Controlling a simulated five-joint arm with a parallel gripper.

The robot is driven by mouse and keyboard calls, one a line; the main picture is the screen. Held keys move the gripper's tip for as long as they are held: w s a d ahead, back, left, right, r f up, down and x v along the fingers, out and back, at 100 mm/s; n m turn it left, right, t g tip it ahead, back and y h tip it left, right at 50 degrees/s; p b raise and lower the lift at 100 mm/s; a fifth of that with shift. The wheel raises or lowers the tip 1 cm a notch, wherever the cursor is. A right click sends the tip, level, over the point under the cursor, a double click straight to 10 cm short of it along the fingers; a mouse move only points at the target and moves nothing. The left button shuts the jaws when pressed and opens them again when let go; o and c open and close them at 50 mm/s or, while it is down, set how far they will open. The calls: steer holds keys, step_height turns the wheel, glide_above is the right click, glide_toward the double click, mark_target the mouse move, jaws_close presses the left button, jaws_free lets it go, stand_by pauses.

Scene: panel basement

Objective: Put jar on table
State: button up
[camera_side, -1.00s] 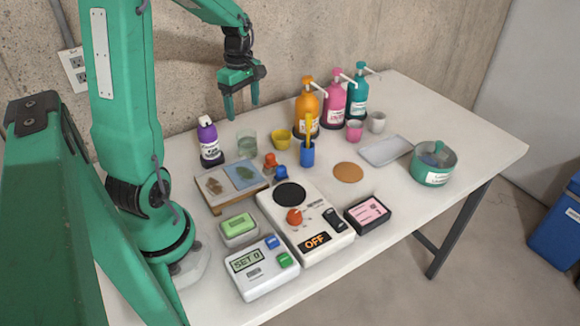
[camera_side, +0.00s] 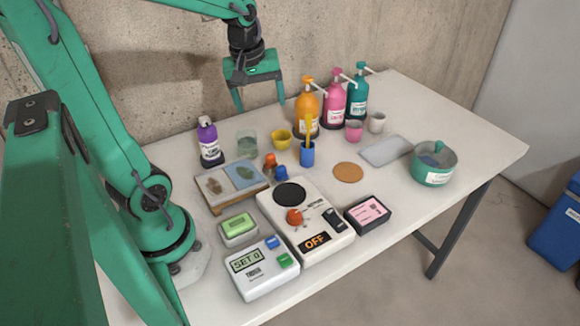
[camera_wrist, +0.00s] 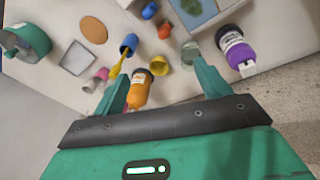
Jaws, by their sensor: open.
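A clear glass jar (camera_side: 247,143) stands upright on the white table (camera_side: 430,222), between a purple bottle and a yellow cup. The jar also shows in the wrist view (camera_wrist: 190,54), just beyond the tip of the right finger. My gripper (camera_side: 260,106) is open and empty, in the air above the back of the table, above the jar and slightly to its right. In the wrist view its fingers (camera_wrist: 163,86) are spread wide, with an orange bottle seen between them, below.
The purple bottle (camera_side: 209,142) and yellow cup (camera_side: 281,139) flank the jar. Orange (camera_side: 306,106), pink (camera_side: 334,98) and teal (camera_side: 357,96) pump bottles stand at right. A blue cup (camera_side: 307,155), a framed board (camera_side: 226,200) and a hot plate (camera_side: 318,215) lie nearer.

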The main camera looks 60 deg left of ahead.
steer(key=s+d+r+m+t, duration=0.3)
steer(key=s+d+m, duration=0.3)
steer(key=d+m, duration=0.5)
steer(key=shift+s+d+r+m+h, duration=0.3)
steer(key=shift+s+m+h, duration=0.1)
steer(key=shift+m, duration=0.6)
